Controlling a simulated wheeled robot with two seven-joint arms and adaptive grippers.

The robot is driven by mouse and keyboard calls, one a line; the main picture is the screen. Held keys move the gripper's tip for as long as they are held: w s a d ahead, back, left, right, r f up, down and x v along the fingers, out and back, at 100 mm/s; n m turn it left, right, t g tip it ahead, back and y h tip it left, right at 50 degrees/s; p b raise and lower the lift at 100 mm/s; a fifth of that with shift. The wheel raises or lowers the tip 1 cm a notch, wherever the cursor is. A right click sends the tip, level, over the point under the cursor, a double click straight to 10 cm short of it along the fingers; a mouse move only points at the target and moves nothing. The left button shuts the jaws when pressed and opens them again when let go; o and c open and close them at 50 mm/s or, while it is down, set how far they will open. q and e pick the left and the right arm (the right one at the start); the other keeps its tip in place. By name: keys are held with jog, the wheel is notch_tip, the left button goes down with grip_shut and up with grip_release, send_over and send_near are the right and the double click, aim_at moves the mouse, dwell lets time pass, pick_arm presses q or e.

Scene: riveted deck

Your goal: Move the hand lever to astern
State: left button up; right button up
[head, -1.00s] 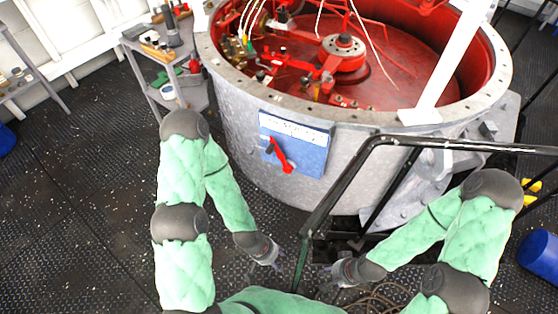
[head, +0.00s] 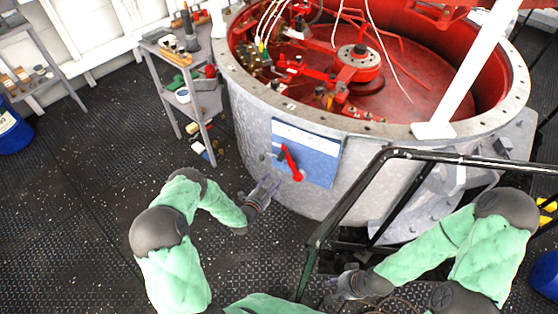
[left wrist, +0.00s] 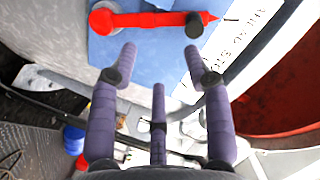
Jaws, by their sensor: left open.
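The hand lever (head: 290,160) is red, with a round red ball at one end and a short dark cylinder near the other. It sits on a blue and white panel (head: 318,158) on the grey drum's side, tilted, ball end low and right. In the left wrist view the lever (left wrist: 150,19) lies across the top, ball at left, beyond my fingertips. My left gripper (head: 269,184) is open and empty, just left of and below the lever, apart from it; its spread fingers show in the left wrist view (left wrist: 160,52). My right gripper (head: 335,284) is low by the railing, its fingers unclear.
The black railing (head: 345,205) stands right of the panel, between my arms. A grey tool cart (head: 185,90) stands left of the drum (head: 245,125), whose open top shows red machinery. A blue barrel (head: 14,130) is at far left. The deck left of my left arm is clear.

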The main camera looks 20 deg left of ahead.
aim_at(279, 160)
pick_arm(q)
jog(key=w+b, duration=0.1)
jog(key=w, duration=0.2)
jog(key=w+r+m+t+b, duration=0.1)
jog(key=w, duration=0.2)
jog(key=w+r+m+t+b, duration=0.1)
jog(key=w, duration=0.3)
jog(key=shift+a+r, duration=0.1)
jog(key=shift+a, duration=0.05)
jog(key=shift+w+r, duration=0.1)
jog(key=shift+w, duration=0.4)
grip_shut()
